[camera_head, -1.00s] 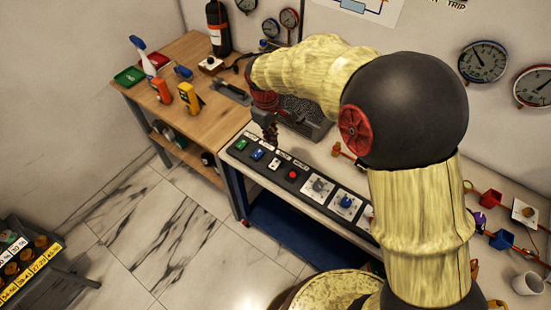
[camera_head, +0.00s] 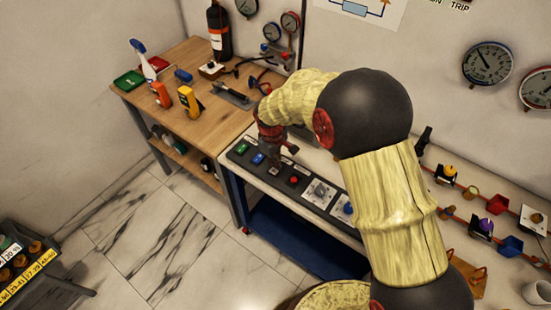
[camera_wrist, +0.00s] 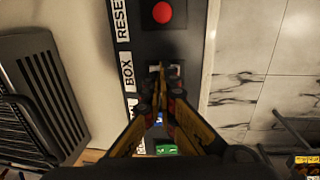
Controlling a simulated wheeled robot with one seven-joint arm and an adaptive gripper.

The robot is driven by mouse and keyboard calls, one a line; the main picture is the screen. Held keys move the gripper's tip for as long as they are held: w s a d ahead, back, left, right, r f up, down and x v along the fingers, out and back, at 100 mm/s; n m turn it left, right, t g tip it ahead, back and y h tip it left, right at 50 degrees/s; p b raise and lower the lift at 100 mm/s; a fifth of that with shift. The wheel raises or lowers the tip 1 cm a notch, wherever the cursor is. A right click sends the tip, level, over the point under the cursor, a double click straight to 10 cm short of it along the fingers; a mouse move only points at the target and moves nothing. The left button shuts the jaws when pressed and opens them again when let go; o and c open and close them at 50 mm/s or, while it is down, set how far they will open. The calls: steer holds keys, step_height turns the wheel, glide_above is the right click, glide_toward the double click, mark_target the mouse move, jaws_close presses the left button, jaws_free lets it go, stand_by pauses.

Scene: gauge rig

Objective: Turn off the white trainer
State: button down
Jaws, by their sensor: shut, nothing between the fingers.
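My gripper (camera_head: 275,167) is shut and points down over the black control panel (camera_head: 305,189) on the bench. In the wrist view its fingertips (camera_wrist: 161,80) are together at a small white switch (camera_wrist: 178,71), beside the label reading BOX. The fingers cover part of this switch, and I cannot tell whether they touch it or which way it is set. No wording for a trainer is readable.
A red button (camera_head: 294,180) is right beside the gripper, with a dial (camera_head: 320,191) further right. A wooden table (camera_head: 205,60) with tools stands at the left. Gauges (camera_head: 487,63) hang on the wall. The marble floor (camera_head: 170,235) in front is clear.

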steer(key=shift+f, duration=0.2)
steer(key=shift+w+d+f, duration=0.1)
steer(key=shift+w+f, duration=0.05)
steer(key=shift+f, duration=0.2)
stand_by(0.4)
steer(key=shift+s+a+p, duration=0.3)
steer(key=shift+s+a, duration=0.2)
steer(key=shift+s, duration=0.2)
steer(key=shift+r+p, duration=0.4)
steer(key=shift+r, duration=0.1)
step_height(320, 180, up, 13)
steer(key=s+a+p, duration=0.1)
steer(key=p, duration=0.2)
steer(key=shift+p, duration=0.35)
steer(key=shift+s, duration=0.1)
